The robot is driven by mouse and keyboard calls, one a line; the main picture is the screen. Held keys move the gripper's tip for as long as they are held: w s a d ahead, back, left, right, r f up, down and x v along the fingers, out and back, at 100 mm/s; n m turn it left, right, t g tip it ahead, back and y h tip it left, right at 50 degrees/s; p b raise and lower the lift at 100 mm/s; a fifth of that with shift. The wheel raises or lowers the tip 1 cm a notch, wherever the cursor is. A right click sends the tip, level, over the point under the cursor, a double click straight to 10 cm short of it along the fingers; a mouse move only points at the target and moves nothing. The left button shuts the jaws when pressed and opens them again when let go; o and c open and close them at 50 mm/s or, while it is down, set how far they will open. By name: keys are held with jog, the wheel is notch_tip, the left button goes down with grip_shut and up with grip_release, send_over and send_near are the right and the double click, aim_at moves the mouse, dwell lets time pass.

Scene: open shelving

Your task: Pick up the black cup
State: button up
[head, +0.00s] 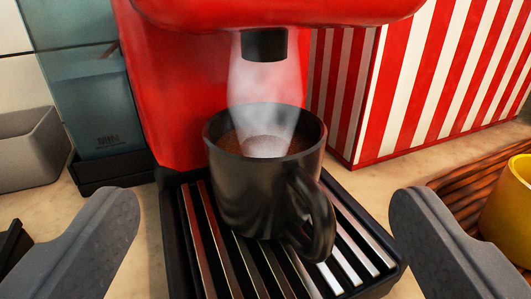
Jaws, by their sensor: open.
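The black cup (237,191) stands upright on the slatted drip tray (176,237) of a red coffee machine (171,87). Its handle points toward me and slightly right. Brown liquid fills it near the rim, and pale steam or a stream shows between it and the black spout (265,45) above. My gripper (264,215) is open, one grey finger at the lower left and one at the lower right. The cup is between and beyond the fingertips, and neither finger appears to touch it.
A red-and-white striped box (430,75) stands behind at the right. A yellow cup (508,212), partly cut off, sits on a brown slatted surface (455,188) at the right. A clear bluish tank (85,90) and a grey container (30,150) are at the left. The machine's body overhangs the cup closely.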

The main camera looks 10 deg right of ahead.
aim_at(265, 166)
jog(key=shift+b+x, duration=0.55)
jog(key=shift+x, duration=1.95)
jog(key=c, duration=1.1)
